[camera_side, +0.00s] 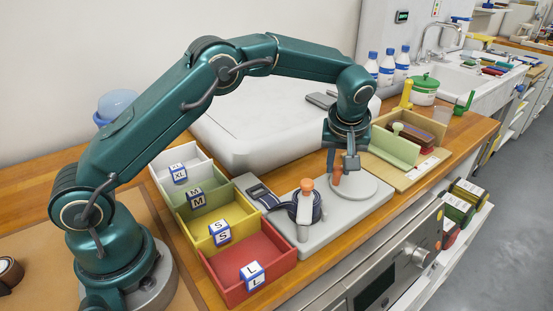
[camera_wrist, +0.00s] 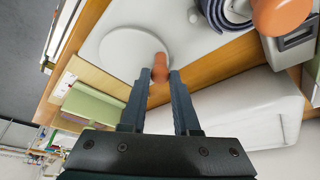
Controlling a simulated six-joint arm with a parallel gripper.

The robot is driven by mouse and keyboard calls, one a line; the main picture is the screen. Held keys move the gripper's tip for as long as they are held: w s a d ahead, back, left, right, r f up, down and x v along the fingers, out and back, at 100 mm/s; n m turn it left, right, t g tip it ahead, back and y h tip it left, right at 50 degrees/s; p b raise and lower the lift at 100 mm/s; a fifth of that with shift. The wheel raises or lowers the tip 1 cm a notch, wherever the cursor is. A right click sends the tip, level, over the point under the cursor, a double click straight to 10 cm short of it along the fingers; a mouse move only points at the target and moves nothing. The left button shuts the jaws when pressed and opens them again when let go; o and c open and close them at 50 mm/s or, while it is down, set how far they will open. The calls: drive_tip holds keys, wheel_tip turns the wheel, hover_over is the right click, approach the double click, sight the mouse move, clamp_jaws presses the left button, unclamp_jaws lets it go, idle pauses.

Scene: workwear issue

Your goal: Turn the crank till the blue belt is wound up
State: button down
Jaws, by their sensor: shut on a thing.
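My gripper (camera_side: 343,164) points down over the grey base plate (camera_side: 318,232) in the side view. Its fingers (camera_wrist: 160,78) are closed around the orange-brown crank handle (camera_wrist: 160,66), which stands near the edge of a round pale disc (camera_wrist: 133,50). The handle shows just below the fingers in the side view (camera_side: 337,178). The dark blue belt (camera_side: 317,207) is coiled around a spool on the plate, beside a grey post with an orange top (camera_side: 307,185). The coil's pale stripes show in the wrist view (camera_wrist: 232,10).
Four open boxes, white, green, yellow and red (camera_side: 262,268), with size-marked cubes stand left of the plate. A wooden tray with a green divider (camera_side: 393,146) is close on the right. A large white block (camera_side: 255,125) stands behind. The counter's front edge is near.

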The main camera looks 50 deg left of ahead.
drive_tip(key=c, duration=0.7)
unclamp_jaws()
drive_tip(key=shift+o, duration=0.2)
drive_tip(key=shift+v, duration=2.55)
